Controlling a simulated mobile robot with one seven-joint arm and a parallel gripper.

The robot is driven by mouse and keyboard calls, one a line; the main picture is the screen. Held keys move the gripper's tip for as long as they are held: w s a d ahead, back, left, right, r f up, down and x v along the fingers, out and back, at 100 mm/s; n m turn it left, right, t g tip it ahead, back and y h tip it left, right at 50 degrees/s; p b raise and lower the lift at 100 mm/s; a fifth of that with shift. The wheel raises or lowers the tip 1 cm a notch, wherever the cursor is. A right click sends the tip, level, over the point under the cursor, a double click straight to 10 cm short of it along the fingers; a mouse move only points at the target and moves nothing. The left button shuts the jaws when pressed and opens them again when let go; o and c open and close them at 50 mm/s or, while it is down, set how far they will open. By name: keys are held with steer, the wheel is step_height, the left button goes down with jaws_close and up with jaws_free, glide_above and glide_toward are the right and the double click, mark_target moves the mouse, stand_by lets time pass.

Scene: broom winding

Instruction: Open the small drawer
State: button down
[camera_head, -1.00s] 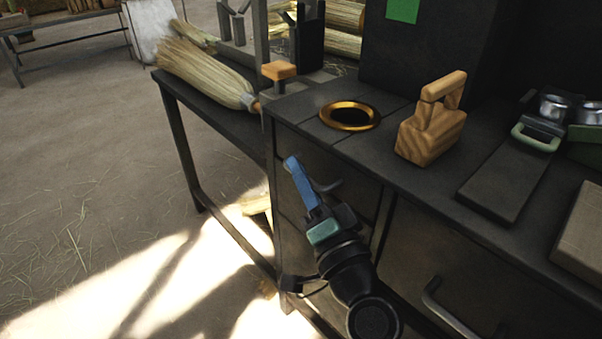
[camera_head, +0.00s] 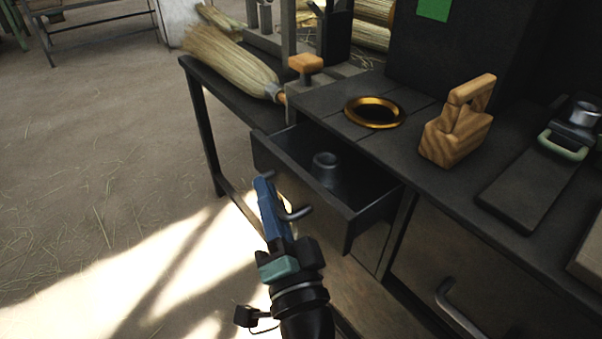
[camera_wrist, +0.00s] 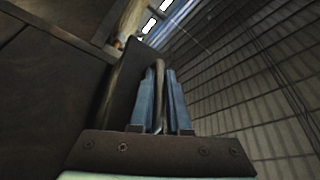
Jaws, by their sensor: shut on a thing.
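The small drawer (camera_head: 350,212) is pulled out from the upper left of the dark cabinet. A grey cylindrical thing (camera_head: 325,168) stands inside it. The drawer's curved metal handle (camera_head: 297,214) is on its front face. My gripper (camera_head: 264,182), with blue fingers, is at the drawer front and shut on the handle. In the wrist view the handle (camera_wrist: 158,85) shows between the two blue fingers, with the drawer front just left of them. The gripper hides part of the handle in the head view.
The cabinet top holds a brass ring (camera_head: 374,112), a wooden block with a handle (camera_head: 457,125) and a dark plate (camera_head: 520,188). A larger drawer with its own handle (camera_head: 460,310) is at lower right. A straw broom (camera_head: 225,60) lies at the back left. Floor at left is clear.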

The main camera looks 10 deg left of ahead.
steer(key=s+a, duration=0.4)
steer(key=shift+s+a+p, duration=0.25)
steer(key=shift+s+p, duration=0.05)
steer(key=shift+p, duration=0.05)
steer(key=c, duration=0.9)
jaws_free()
steer(key=shift+b+v, duration=1.85)
steer(key=shift+v, duration=4.6)
